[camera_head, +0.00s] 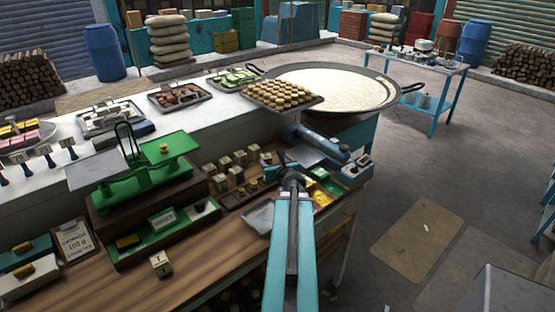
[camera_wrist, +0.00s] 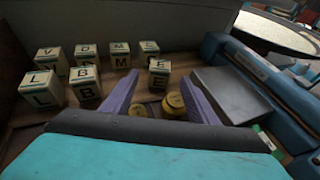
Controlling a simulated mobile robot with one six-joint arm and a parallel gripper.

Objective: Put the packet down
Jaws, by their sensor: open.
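Several small cream packets with dark letters (camera_wrist: 88,88) stand upright on the wooden bench in the wrist view; the same group shows in the head view (camera_head: 222,180). One packet marked E (camera_wrist: 159,74) stands apart from the others, just beyond my fingertips. My gripper (camera_wrist: 160,82) is open, with two purple fingers spread and no packet held between them. In the head view my gripper (camera_head: 270,163) is right of the packet group, small and partly hidden by my arm. Another lettered packet (camera_head: 160,263) is on the bench near the front.
Round brass weights (camera_wrist: 173,105) lie low between my fingers in the wrist view. A grey plate and blue device (camera_wrist: 262,83) are close on the right. A green balance scale (camera_head: 140,175) stands left, a sweets tray (camera_head: 282,96) behind. Bare bench (camera_head: 130,290) lies at the front.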

